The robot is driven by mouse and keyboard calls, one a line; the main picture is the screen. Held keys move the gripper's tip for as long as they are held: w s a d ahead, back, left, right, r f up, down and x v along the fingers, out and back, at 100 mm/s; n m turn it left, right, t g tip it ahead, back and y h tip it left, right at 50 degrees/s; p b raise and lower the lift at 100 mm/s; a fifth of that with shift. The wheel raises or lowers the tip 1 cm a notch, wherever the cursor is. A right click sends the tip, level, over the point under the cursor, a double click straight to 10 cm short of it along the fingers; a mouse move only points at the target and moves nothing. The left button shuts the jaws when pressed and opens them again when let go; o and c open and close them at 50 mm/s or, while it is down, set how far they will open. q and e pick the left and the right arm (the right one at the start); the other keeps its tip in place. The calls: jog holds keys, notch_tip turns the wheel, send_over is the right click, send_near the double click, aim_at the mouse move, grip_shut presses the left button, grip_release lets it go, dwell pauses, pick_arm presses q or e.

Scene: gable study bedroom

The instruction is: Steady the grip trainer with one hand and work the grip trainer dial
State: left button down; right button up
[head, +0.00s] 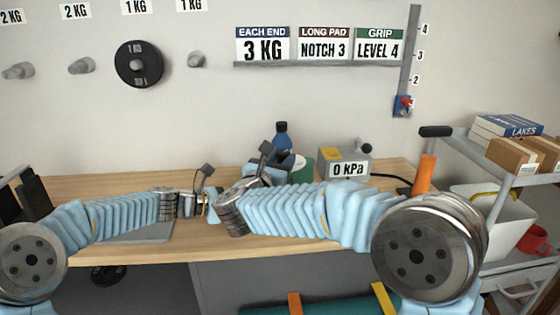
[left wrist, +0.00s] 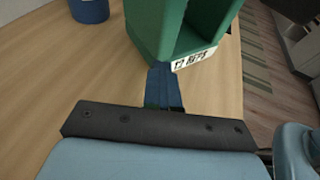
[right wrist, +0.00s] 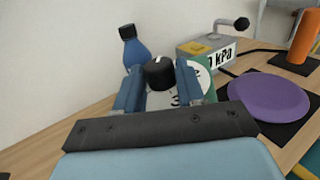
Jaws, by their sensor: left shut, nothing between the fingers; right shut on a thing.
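The grip trainer is a green block; its side and a printed label show in the left wrist view (left wrist: 152,30). In the right wrist view its white dial face and black dial knob (right wrist: 158,74) with a white pointer line show. My right gripper (right wrist: 157,82) is shut on the dial knob, one blue finger on each side. My left gripper (left wrist: 163,82) is shut and empty, its fingertips close at the trainer's lower edge; I cannot tell if they touch. In the head view my right arm hides most of the trainer (head: 303,168). The dial numbers are mostly hidden.
A sign (head: 378,44) reads GRIP LEVEL 4. A grey gauge box (head: 345,160) reads 0 kPa. A blue bottle (right wrist: 137,50) stands behind the trainer. A purple disc (right wrist: 268,97) lies to the right. A cart (head: 500,150) with books stands right of the desk (head: 130,184).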

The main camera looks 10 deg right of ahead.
jog(key=m+g+h, duration=0.2)
jog(key=h, duration=0.1)
jog(key=shift+w+a+f+m, duration=0.1)
jog(key=shift+w+a+m, duration=0.1)
jog(key=shift+a+m, duration=0.15)
jog(key=shift+m+g+h, duration=0.95)
jog(key=shift+g+h, duration=0.25)
jog(key=shift+h, duration=0.1)
jog(key=o, duration=1)
jog(key=v, duration=0.7)
jog(key=shift+s+a, duration=0.1)
jog(key=shift+a, duration=0.1)
